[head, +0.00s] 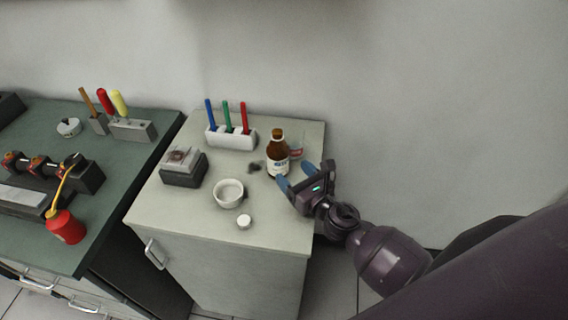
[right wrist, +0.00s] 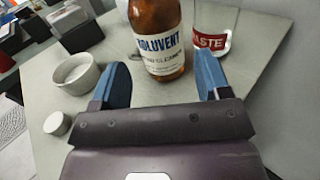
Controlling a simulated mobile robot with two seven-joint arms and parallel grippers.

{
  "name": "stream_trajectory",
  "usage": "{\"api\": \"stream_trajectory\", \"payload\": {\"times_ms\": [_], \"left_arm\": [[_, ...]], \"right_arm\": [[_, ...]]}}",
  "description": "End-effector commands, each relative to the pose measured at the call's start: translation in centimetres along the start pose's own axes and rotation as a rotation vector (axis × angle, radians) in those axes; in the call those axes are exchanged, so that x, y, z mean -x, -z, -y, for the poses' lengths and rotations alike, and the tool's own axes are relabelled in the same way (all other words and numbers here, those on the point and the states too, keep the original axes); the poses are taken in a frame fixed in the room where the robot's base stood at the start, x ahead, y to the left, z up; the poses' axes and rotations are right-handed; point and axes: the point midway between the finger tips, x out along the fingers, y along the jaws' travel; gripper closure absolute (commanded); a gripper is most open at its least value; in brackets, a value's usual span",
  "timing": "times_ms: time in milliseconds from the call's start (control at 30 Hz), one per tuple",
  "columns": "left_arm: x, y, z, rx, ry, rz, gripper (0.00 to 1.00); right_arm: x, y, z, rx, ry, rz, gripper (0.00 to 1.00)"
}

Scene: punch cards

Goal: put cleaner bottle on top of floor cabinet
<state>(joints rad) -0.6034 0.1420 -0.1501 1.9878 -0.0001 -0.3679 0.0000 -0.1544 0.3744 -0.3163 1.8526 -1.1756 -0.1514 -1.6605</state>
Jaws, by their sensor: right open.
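The cleaner bottle (head: 278,160) is brown with a white label and stands upright on the pale top of the floor cabinet (head: 180,221), towards its right back. It also shows in the right wrist view (right wrist: 158,42), label facing the camera. My right gripper (head: 308,176) is open and empty, just right and in front of the bottle. In the right wrist view its blue fingers point towards the bottle, one to each side of it in the picture. I cannot tell whether they reach around it. My left gripper is not in view.
A glass with a red label (right wrist: 211,38) stands close right of the bottle. A white bowl (head: 229,193), small white lid (head: 244,222), dark box (head: 184,167) and marker holder (head: 231,138) share the cabinet top. A green-topped bench (head: 112,190) with tools is at left.

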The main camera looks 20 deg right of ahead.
Motion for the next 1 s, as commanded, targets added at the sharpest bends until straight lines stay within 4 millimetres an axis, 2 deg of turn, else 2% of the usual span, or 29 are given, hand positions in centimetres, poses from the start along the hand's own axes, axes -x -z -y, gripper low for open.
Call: {"api": "stream_trajectory", "payload": {"times_ms": [100, 333, 1000], "left_arm": [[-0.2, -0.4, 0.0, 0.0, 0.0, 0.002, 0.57], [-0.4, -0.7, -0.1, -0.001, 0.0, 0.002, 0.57], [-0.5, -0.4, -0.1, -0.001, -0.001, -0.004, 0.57]], "right_arm": [[2.1, 0.2, 0.0, 0.0, 0.0, -0.002, 0.3], [4.4, 0.1, 0.0, 0.0, 0.0, -0.001, 0.3], [4.9, 0.0, 0.0, -0.006, 0.003, 0.0, 0.3]]}}
